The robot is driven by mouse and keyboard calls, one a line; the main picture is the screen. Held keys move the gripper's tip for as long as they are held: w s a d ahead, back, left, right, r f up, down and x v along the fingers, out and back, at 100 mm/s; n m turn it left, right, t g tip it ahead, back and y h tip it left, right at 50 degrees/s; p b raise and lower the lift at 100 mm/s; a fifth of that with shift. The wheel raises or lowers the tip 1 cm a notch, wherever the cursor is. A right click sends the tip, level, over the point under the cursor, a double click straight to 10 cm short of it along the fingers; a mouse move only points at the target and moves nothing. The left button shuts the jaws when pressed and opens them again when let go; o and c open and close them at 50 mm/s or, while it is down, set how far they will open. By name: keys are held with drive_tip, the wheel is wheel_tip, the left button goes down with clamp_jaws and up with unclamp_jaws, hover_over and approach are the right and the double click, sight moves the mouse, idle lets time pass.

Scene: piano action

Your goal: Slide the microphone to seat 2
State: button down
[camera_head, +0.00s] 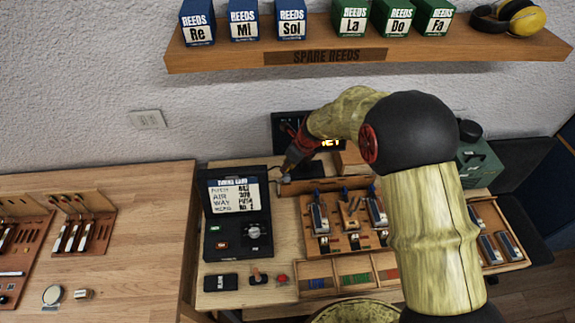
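My arm reaches down over the bench from the right. My gripper (287,167), red and dark grey, points down-left at the back of the bench, just right of the black case's raised lid. A small grey piece (283,180) sits at its fingertips, at the left end of a wooden rail; it may be the microphone, but it is too small to be sure. I cannot tell whether the fingers grip it. The wooden reed bench (333,247) holds several grey reed plates at separate seats. My arm hides part of its right side, and I cannot read seat numbers.
The open black case (236,255) with a printed card (232,194) stands left of the reed bench. A dark display (287,126) is behind the gripper. A shelf (213,57) with labelled boxes hangs above. A green box (480,165) stands right. The left table's middle is clear.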

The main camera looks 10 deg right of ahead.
idle(0.6)
drive_tip(key=d+p, duration=0.2)
drive_tip(key=d, duration=1.9)
drive_tip(key=shift+w, duration=0.1)
drive_tip(key=c, duration=2)
unclamp_jaws()
drive_tip(key=shift+r, duration=0.15)
drive_tip(key=v, duration=1.2)
